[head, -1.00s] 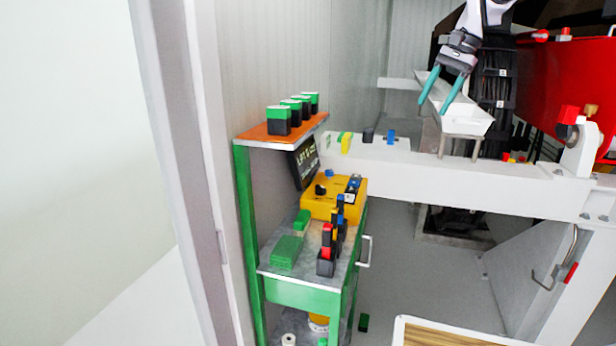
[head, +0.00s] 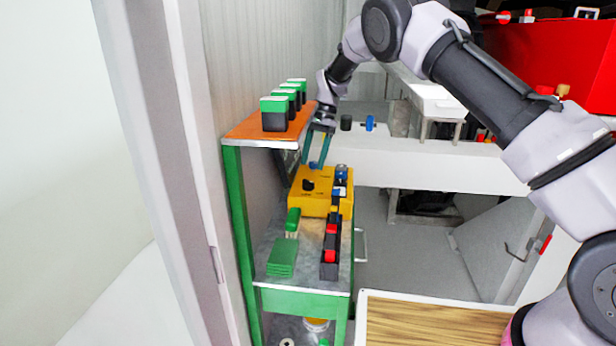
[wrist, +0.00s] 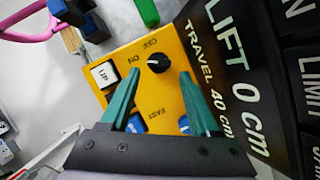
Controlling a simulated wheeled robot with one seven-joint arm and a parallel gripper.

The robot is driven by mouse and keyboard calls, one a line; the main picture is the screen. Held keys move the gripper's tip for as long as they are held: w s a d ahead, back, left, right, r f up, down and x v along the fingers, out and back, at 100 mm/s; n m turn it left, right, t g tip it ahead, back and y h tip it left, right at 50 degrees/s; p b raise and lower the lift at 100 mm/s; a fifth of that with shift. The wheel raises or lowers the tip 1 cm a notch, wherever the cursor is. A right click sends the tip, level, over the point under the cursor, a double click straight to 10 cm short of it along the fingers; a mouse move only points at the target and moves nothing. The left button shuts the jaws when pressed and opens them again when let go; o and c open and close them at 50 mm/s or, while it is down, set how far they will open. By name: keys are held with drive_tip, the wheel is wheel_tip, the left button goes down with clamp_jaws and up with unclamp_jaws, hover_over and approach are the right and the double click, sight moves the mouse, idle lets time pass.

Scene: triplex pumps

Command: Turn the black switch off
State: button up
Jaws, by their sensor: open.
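The black switch (wrist: 159,64) is a round knob on top of the yellow control box (wrist: 158,100). OFF and ON labels are printed beside it, and a small pale mark on the knob appears to face the ON side. In the head view the black switch (head: 308,185) sits near the left of the yellow box (head: 312,205). My gripper (head: 313,162) is open and empty above the rear part of the box. In the wrist view the two teal fingertips of my gripper (wrist: 160,76) flank the line to the knob, with no contact visible.
A black lift display (wrist: 230,80) stands close by. A white UP button (wrist: 103,73) and blue knobs (wrist: 137,123) share the box. An orange shelf (head: 250,130) with green-and-black blocks is left of my gripper. Black-and-red blocks (head: 330,250) stand in front of the box.

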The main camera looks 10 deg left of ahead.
sight(308, 181)
drive_tip(key=x, duration=0.5)
drive_tip(key=shift+s+f, duration=0.15)
drive_tip(key=shift+f, duration=0.2)
clamp_jaws()
drive_tip(key=shift+d+m, duration=0.1)
drive_tip(key=shift+m, duration=0.2)
drive_tip(key=m+y, duration=0.1)
drive_tip(key=m, duration=0.1)
drive_tip(key=m+t+y, duration=0.1)
drive_tip(key=m, duration=0.2)
drive_tip(key=shift+s+t, duration=0.1)
drive_tip(key=shift+t, duration=0.2)
drive_tip(key=m+t, duration=0.1)
drive_tip(key=m, duration=0.2)
drive_tip(key=m+t, duration=0.1)
drive_tip(key=m, duration=0.2)
drive_tip(key=shift+s+d+y, duration=0.1)
drive_tip(key=shift+s+y, duration=0.05)
drive_tip(key=shift+y, duration=0.15)
drive_tip(key=shift+m, duration=0.3)
